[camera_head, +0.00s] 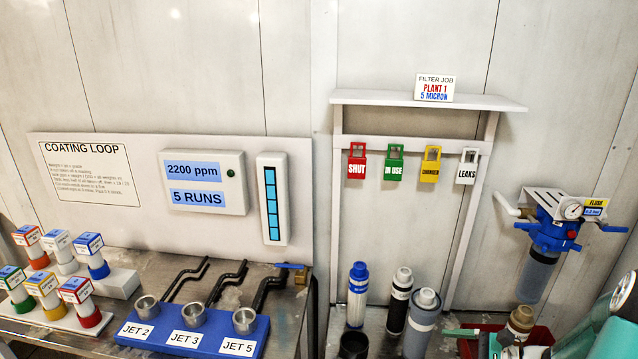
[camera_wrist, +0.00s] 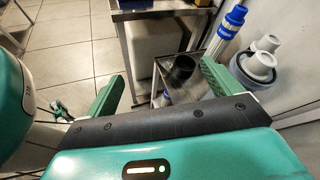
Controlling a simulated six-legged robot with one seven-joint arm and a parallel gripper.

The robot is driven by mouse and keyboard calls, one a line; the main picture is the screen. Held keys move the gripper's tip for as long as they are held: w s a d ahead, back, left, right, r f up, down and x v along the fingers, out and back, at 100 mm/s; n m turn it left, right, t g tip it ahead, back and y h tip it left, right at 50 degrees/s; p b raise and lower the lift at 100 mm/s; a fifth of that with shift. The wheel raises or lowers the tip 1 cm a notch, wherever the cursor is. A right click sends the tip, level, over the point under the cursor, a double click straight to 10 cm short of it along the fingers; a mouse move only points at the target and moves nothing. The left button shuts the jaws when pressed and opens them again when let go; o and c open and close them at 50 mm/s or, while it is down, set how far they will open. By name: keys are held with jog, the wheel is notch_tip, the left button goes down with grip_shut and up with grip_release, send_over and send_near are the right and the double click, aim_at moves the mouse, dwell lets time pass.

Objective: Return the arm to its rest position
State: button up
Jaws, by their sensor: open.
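My gripper (camera_wrist: 162,88) shows in the wrist view with its two green fingers spread wide apart and nothing between them. Beyond the fingers are a small low shelf with a dark cup (camera_wrist: 181,70) on it and the tiled floor. A blue-capped filter cartridge (camera_wrist: 229,24) and a grey-and-white cartridge (camera_wrist: 259,64) stand just beyond the right finger; I cannot tell whether the finger touches them.
The head view shows blue (camera_head: 357,292), black (camera_head: 398,300) and grey (camera_head: 421,322) cartridges below a tag rack (camera_head: 428,100). A blue filter housing (camera_head: 553,235) hangs on the right wall. Floor tiles (camera_wrist: 70,50) look clear.

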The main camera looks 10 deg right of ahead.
jog(key=s+a+r+n+g+h, duration=0.1)
jog(key=s+a+r+n+h, duration=0.4)
jog(key=a+r+n, duration=0.4)
jog(key=s+a+r+n+g+h, duration=0.2)
jog(key=s+a+r+n+h, duration=0.3)
jog(key=a+r+n, duration=0.5)
jog(key=shift+a+r+n+h, duration=0.3)
jog(key=shift+a+n+h, duration=0.1)
jog(key=shift+a+n, duration=0.85)
